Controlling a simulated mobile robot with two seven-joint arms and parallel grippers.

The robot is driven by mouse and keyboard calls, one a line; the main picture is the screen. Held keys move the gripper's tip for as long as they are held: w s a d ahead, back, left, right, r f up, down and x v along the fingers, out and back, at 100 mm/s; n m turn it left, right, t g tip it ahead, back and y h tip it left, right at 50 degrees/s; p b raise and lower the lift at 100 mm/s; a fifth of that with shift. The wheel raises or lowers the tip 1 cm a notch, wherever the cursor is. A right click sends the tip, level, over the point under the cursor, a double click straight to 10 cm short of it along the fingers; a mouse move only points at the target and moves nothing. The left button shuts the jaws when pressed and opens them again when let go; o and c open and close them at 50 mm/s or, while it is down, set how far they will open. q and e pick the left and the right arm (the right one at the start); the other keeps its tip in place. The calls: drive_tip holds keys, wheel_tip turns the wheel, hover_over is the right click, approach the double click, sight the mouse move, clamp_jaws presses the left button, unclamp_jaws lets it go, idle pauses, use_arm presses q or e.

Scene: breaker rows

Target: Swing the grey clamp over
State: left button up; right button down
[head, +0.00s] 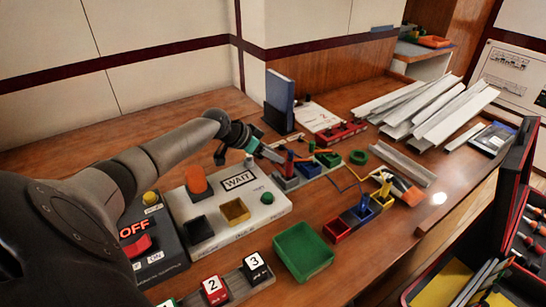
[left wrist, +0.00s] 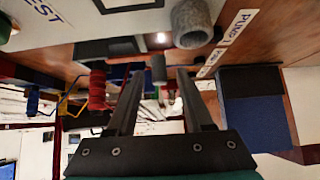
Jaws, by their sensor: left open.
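My left gripper (head: 268,151) reaches in over the bench, just beyond the white WAIT panel (head: 215,222), and is small in the head view. In the left wrist view its two dark fingers (left wrist: 160,78) are apart with nothing held between them. A short grey cylinder (left wrist: 193,23) shows ahead of the fingertips there, apart from them; I cannot tell if it is the grey clamp. A grey rail (head: 286,184) with coloured parts lies close below the gripper in the head view. A red ribbed part (left wrist: 97,90) is beside one finger. My right gripper is not in view.
A dark blue binder (head: 279,103) stands behind the gripper. A green bin (head: 303,251) and small coloured bins (head: 337,230) are in front. Grey and white trunking (head: 430,105) lies at the back right. An open case (head: 510,215) borders the bench at right.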

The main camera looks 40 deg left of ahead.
use_arm(q)
drive_tip(key=shift+w+d+f, duration=0.1)
drive_tip(key=shift+w+f, duration=0.15)
clamp_jaws()
idle(0.4)
